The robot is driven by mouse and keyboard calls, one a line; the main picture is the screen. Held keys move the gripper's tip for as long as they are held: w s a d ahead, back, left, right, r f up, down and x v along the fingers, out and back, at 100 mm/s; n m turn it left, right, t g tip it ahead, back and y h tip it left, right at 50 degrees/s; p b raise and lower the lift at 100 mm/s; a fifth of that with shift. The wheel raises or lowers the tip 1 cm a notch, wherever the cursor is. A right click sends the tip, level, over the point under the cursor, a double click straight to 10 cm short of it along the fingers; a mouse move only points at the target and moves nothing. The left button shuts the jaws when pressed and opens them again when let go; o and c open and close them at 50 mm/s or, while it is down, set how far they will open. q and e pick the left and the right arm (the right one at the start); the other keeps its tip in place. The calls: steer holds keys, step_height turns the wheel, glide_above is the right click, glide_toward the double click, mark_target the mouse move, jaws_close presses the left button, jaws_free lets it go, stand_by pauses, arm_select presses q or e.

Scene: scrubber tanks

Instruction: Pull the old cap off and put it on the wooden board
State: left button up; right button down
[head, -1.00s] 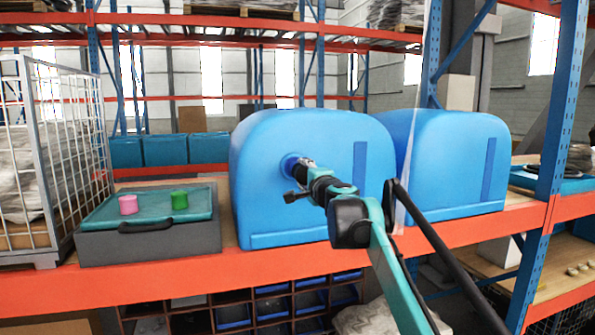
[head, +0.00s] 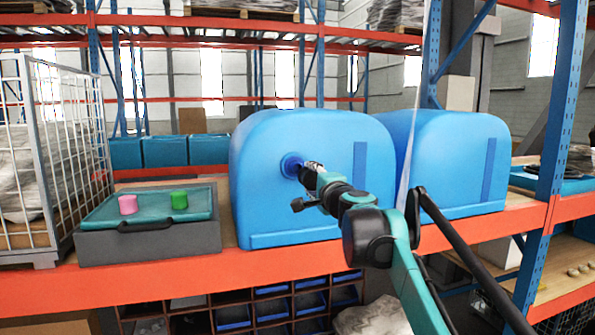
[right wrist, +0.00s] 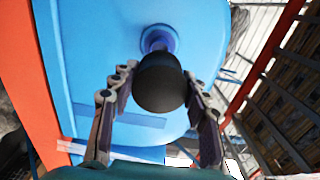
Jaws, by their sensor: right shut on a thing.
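The blue tank (head: 270,205) has a dark blue round port (head: 289,163) on its front. My right gripper (head: 310,176) is in front of and just right of this port. In the right wrist view, its two fingers (right wrist: 158,92) are on either side of a black round cap (right wrist: 160,84), shut on it. The port (right wrist: 157,40) shows behind the cap; I cannot tell if they still touch. The cap is hard to make out in the head view. A bare wooden deck (head: 229,220) shows between the grey case and the tank. My left gripper is not in view.
A grey case (head: 165,240) with a teal top (head: 150,209) stands at left, bearing a pink cap (head: 128,204) and a green cap (head: 180,199). A wire cage (head: 60,160) is farther left. A second blue tank (head: 455,165) and a blue rack post (head: 562,130) stand at right.

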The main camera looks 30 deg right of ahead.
steer(key=v, duration=1.6)
steer(key=shift+p, duration=0.4)
steer(key=shift+w+a, duration=0.1)
steer(key=w+a+f+y+b, duration=0.15)
steer(key=w+f+b, duration=0.4)
steer(key=f, duration=0.75)
steer(key=w+a+f+n+b, duration=0.15)
steer(key=w+f+b, duration=0.45)
steer(key=f, duration=0.7)
steer(key=w+a+f+b, duration=0.3)
steer(key=w+f+b, duration=0.3)
steer(key=f, duration=0.7)
steer(key=s+a+f+b, duration=0.1)
steer(key=a+f+b, duration=0.4)
steer(key=f, duration=0.8)
steer(key=s+a+f+y+b, duration=0.1)
steer(key=a+f+b, duration=0.4)
steer(key=f, duration=0.9)
steer(key=s+a+f+n+y+b, duration=0.1)
steer(key=a+f+b, duration=0.4)
steer(key=f+b, duration=0.4)
step_height(320, 180, down, 4)
steer(key=shift+a+f, duration=0.15)
steer(key=shift+a, duration=0.1)
